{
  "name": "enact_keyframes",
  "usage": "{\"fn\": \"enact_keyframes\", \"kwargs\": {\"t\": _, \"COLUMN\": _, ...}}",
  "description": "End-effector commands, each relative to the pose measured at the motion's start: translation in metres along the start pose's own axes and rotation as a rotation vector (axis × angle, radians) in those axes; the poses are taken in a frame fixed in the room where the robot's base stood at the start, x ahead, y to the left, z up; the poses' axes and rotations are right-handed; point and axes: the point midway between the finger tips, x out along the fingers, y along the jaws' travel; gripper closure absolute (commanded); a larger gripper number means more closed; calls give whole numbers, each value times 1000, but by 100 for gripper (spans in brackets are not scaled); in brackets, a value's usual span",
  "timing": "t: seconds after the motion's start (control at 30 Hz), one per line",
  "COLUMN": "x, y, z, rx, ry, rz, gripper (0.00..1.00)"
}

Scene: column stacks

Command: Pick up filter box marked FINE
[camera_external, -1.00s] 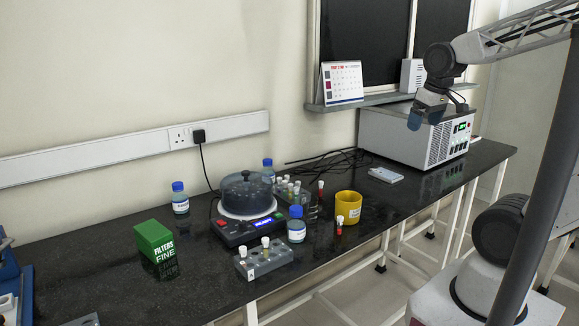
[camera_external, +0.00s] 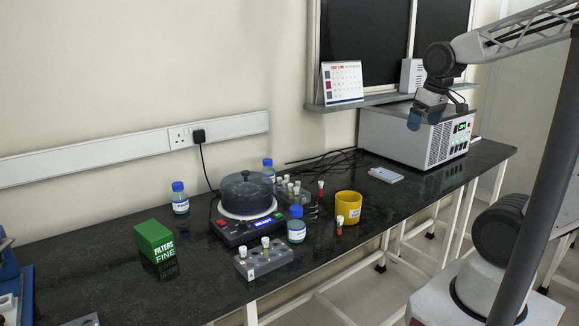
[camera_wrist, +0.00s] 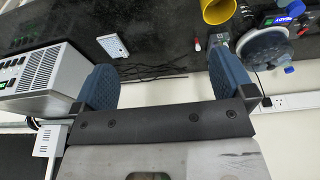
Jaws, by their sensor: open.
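The green filter box (camera_external: 154,241), marked FILTERS FINE, stands upright on the black bench at the left in the external view. It does not show in the wrist view. My gripper (camera_external: 422,112) is high at the upper right, in front of the grey instrument and far from the box. In the wrist view my gripper (camera_wrist: 160,88) has its two blue fingers wide apart with nothing between them.
On the black bench (camera_external: 95,270) stand a balance with a dark round cover (camera_external: 246,192), blue-capped bottles (camera_external: 180,198), a tube rack (camera_external: 264,258) and a yellow cup (camera_external: 348,207). A grey instrument (camera_external: 400,135) is at the back right. Bench around the box is mostly clear.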

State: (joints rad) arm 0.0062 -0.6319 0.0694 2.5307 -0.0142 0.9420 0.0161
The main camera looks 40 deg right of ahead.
Motion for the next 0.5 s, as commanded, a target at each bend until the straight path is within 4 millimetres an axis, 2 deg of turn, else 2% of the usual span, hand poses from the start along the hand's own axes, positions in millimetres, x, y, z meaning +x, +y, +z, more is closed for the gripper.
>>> {"fn": "enact_keyframes", "kwargs": {"t": 0.27, "x": 6, "y": -3, "z": -21, "rx": -124, "ry": -21, "rz": 58, "gripper": 0}}
{"fn": "enact_keyframes", "kwargs": {"t": 0.5, "x": 18, "y": -16, "z": -66, "rx": -378, "ry": -51, "rz": 175, "gripper": 0}}
